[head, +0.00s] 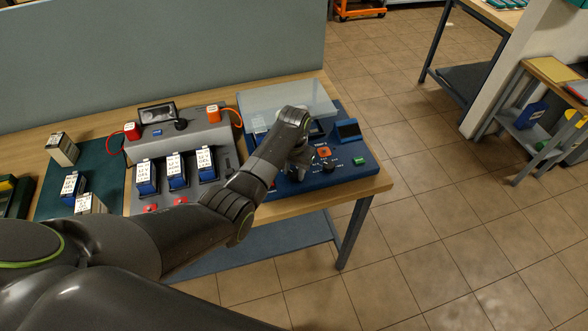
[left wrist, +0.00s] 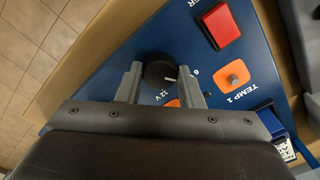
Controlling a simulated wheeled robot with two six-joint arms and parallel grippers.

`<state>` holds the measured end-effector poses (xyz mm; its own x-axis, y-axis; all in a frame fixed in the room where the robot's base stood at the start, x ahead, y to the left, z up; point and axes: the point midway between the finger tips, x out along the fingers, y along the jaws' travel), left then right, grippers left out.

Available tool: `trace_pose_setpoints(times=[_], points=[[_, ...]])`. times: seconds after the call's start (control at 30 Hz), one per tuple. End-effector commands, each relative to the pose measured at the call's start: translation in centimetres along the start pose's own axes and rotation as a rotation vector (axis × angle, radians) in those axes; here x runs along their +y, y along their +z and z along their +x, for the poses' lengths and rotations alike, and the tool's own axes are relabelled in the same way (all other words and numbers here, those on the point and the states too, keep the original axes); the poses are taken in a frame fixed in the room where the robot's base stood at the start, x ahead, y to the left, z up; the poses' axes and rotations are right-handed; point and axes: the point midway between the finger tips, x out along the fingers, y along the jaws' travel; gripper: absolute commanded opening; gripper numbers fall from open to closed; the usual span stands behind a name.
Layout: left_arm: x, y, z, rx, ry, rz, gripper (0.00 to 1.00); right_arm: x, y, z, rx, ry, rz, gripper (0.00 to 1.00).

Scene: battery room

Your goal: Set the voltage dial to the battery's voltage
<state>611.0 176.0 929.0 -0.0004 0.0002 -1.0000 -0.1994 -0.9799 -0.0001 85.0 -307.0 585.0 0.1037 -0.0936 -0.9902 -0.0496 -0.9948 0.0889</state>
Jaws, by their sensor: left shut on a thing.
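The voltage dial (left wrist: 158,70) is a round black knob with a white pointer line on the blue panel. "12 V" and a "6" are printed near it. The pointer faces the right finger in the left wrist view; its exact setting is hard to read. My left gripper (left wrist: 160,68) is shut on the dial, one finger on each side. In the head view my left gripper (head: 299,163) is over the blue panel and hides the dial. My right gripper is not in view.
A clear lid (head: 290,97) stands behind. More batteries are on the green mat (head: 105,165).

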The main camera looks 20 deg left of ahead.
Motion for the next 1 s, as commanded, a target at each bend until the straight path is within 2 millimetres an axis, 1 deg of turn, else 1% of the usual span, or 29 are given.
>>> trace_pose_setpoints(times=[0.17, 0.37, 0.6, 1.0], points=[[0.0, 0.0, -0.2, -0.001, 0.000, 0.054, 0.11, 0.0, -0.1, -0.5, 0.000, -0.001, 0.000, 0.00], [0.0, -0.1, -0.3, 0.000, 0.000, 0.183, 0.11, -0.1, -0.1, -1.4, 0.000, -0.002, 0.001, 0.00], [0.0, -0.1, -0.3, -0.001, 0.000, 0.403, 0.11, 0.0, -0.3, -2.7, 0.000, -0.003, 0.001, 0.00], [0.0, -0.1, -0.3, 0.001, 0.000, 0.783, 0.11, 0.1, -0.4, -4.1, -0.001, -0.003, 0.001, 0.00]])
